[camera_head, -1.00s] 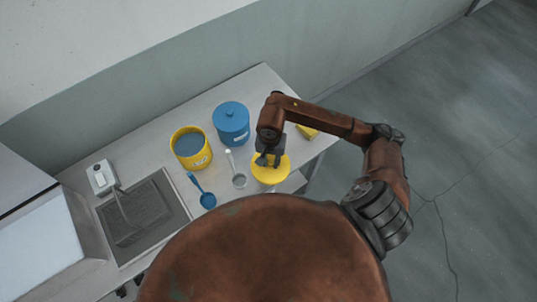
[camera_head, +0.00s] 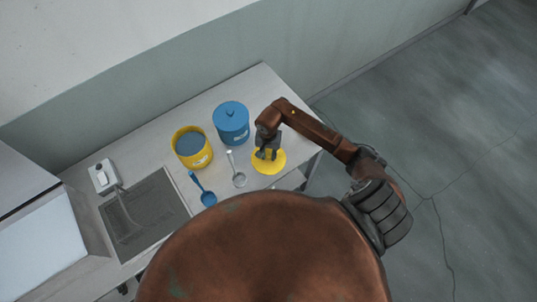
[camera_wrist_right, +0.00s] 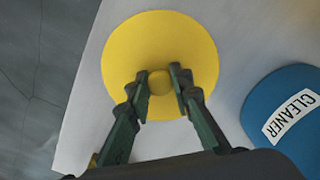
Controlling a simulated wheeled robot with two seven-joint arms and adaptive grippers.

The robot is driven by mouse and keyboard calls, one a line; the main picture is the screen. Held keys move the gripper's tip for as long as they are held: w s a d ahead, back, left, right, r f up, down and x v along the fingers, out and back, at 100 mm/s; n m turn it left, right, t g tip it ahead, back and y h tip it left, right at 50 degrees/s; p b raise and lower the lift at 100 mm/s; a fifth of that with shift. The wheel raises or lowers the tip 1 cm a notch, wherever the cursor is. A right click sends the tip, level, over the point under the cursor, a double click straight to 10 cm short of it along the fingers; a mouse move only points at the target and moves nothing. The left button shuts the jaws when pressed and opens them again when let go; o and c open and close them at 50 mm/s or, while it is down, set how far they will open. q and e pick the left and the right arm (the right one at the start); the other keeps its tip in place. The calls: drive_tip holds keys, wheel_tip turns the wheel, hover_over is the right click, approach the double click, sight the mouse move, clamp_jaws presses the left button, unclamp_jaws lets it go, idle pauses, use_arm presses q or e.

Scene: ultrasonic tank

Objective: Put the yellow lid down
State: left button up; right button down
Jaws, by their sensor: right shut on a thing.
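The yellow lid (camera_head: 273,167) is a round flat disc at the right part of the counter; it also shows in the right wrist view (camera_wrist_right: 155,38). My right gripper (camera_head: 265,155) is above it. In the wrist view its two fingertips (camera_wrist_right: 159,82) are closed on the lid's small round knob. The lid looks level and over the counter top, close to it; I cannot tell whether it touches. The open yellow pot (camera_head: 193,158) stands left of it, with grey-blue contents. My left gripper is not in view.
A blue pot with its lid on (camera_head: 231,124), labelled cleaner in the wrist view (camera_wrist_right: 285,110), stands near the lid. A blue ladle (camera_head: 205,193) and a grey ladle (camera_head: 238,177) lie left of it. A sink (camera_head: 145,218) is further left. The counter's right edge is close.

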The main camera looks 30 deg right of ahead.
sight(268, 156)
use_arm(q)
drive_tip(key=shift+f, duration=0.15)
use_arm(e)
drive_tip(key=shift+f, duration=0.1)
drive_tip(key=c, duration=2.2)
unclamp_jaws()
drive_tip(key=shift+f, duration=0.1)
drive_tip(key=o, duration=0.5)
drive_tip(key=shift+c, duration=0.2)
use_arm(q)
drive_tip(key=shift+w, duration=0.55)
use_arm(e)
drive_tip(key=shift+r, duration=0.4)
use_arm(q)
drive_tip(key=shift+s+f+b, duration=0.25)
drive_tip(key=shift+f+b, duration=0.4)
drive_tip(key=shift+b, duration=0.15)
use_arm(e)
wheel_tip(268, 156, up, 12)
drive_tip(key=shift+f, duration=0.2)
drive_tip(key=shift+s, duration=0.1)
